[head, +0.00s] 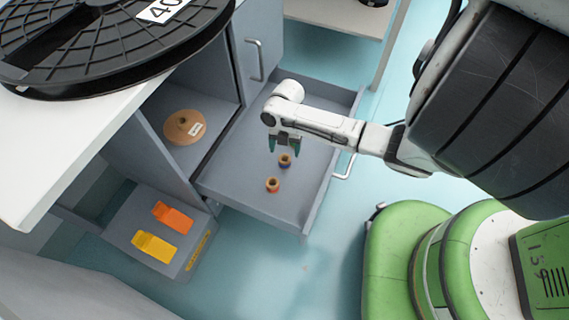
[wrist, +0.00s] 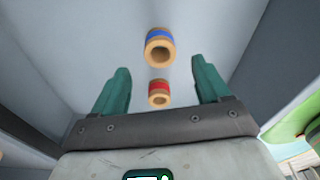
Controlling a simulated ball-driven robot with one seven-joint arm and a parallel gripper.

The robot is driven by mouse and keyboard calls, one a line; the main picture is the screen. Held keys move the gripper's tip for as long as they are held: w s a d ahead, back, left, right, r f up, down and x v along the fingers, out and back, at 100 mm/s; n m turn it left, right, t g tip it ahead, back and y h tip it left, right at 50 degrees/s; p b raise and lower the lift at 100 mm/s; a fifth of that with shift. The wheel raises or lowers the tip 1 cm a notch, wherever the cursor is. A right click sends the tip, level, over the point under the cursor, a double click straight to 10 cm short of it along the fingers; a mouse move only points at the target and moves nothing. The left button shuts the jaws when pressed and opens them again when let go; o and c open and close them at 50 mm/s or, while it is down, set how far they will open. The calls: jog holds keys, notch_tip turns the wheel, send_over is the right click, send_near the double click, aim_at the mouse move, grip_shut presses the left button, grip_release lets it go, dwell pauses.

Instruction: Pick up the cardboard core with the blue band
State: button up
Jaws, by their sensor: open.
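The cardboard core with the blue band (head: 285,160) stands in the open grey drawer; it also shows in the wrist view (wrist: 159,48), beyond the fingertips and between their lines. A second cardboard core, with a red band (head: 272,185), stands nearer the drawer's front left; in the wrist view (wrist: 159,93) it lies between the green fingers. My gripper (head: 285,150) is above the drawer, pointing down, with its fingers apart and nothing held. In the wrist view (wrist: 161,80) both fingers show clear of both cores.
The drawer (head: 240,165) has raised walls and much bare floor. A labelled wooden spool (head: 183,127) sits in the cabinet's open compartment. Orange (head: 172,217) and yellow (head: 153,246) items lie on a grey surface at lower left. A large black reel (head: 115,50) rests on the white worktop (head: 60,150).

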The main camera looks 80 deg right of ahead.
aim_at(285, 159)
jog(key=f+b, duration=0.1)
jog(key=f, duration=0.1)
jog(key=f+b, duration=0.1)
jog(key=f, duration=0.1)
jog(key=f+b, duration=0.1)
jog(key=f, duration=0.1)
jog(key=shift+a+f, duration=0.3)
jog(key=shift+f, duration=0.05)
jog(key=c, duration=1.1)
jog(key=shift+r, duration=0.1)
